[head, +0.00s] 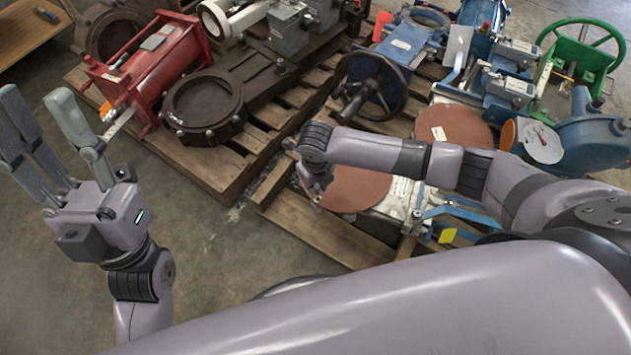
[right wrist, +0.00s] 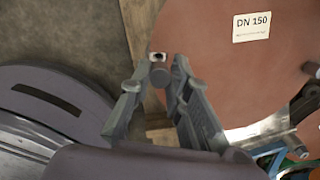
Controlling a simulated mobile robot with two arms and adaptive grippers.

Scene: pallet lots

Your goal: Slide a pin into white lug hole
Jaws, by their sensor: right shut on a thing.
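In the right wrist view, a small white piece with a dark round hole, seemingly the white lug (right wrist: 158,57), shows just past my fingertips. My right gripper (right wrist: 160,82) is shut on a short, dark reddish-brown pin (right wrist: 160,75), right beside the lug in the picture. I cannot tell whether the pin touches the lug or enters its hole. In the head view my right gripper (head: 318,192) points down over the near pallet edge, and the pin and lug are too small to make out there. My left gripper (head: 38,98) is open and empty at the left, above the floor.
Wooden pallets (head: 330,238) carry a red valve part (head: 150,65), a dark round-flanged casting (head: 205,100), blue valves with a handwheel (head: 372,85), a green handwheel (head: 590,45) and brown discs (head: 455,125). One disc bears a DN 150 label (right wrist: 252,26).

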